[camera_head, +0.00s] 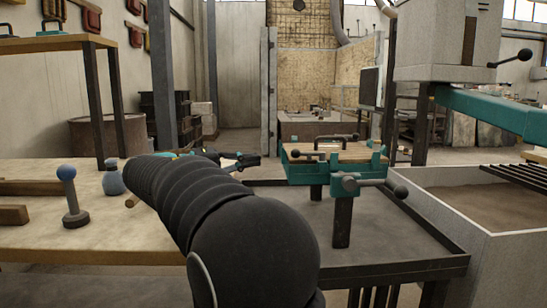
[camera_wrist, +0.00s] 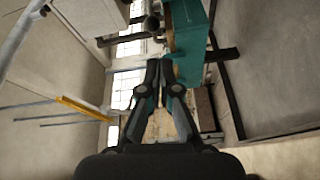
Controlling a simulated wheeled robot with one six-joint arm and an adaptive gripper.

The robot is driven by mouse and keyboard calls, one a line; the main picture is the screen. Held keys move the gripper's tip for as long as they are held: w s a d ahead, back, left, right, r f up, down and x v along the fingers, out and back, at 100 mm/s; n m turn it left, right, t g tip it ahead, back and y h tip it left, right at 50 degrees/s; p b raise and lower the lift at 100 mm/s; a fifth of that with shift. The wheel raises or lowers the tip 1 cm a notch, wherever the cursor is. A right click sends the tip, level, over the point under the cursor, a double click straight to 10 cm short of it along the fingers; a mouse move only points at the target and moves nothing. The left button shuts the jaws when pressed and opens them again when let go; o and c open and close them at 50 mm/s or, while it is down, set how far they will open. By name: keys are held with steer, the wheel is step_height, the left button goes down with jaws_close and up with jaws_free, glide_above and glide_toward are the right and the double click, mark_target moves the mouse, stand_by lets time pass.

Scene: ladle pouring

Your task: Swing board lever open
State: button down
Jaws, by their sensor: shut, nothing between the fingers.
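A wooden board (camera_head: 345,151) sits in a teal frame (camera_head: 322,171) on dark posts, right of centre in the head view. A grey lever (camera_head: 372,182) with a black ball knob sticks out to the right from the frame's front. A smaller black knob (camera_head: 296,153) shows at the frame's left end. My gripper (camera_head: 245,160) is left of the frame, apart from it in the picture. In the wrist view its fingers (camera_wrist: 161,67) are together and empty. Teal metal (camera_wrist: 188,35) and a dark knob (camera_wrist: 152,24) show beyond the fingertips.
A dark rimmed tray table (camera_head: 400,242) lies under the frame. A sand-filled bin (camera_head: 480,203) and a teal beam (camera_head: 490,110) are at right. The left bench (camera_head: 120,226) holds a blue-knobbed post (camera_head: 70,195) and a blue-grey bottle (camera_head: 113,180).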

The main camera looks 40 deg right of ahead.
mark_target(308, 154)
steer(key=s+d+r, duration=0.1)
steer(key=d, duration=0.8)
steer(key=shift+d+r, duration=0.15)
steer(key=shift+d, duration=0.15)
steer(key=shift+s, duration=0.1)
